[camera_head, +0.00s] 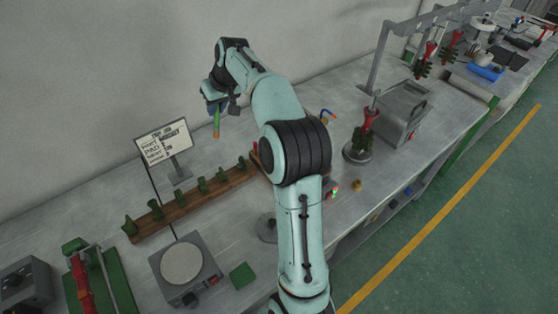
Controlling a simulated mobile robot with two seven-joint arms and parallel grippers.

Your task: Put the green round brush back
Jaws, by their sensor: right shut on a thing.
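My right gripper (219,106) is shut on a slim upright tool, which I take as the green round brush (216,122). It shows a blue part near the fingers and a green and orange part below. My right arm crosses the middle of the view and hides part of the bench. The lower end of the brush hangs free of the bench. My left gripper is not in view.
A wooden rack (190,208) with several green pieces stands below the gripper. A round-topped scale (181,264), a green pad (242,275) and a red and green clamp (80,280) are in front. A grey box machine (403,110) and a red-topped tree (366,135) stand to the right.

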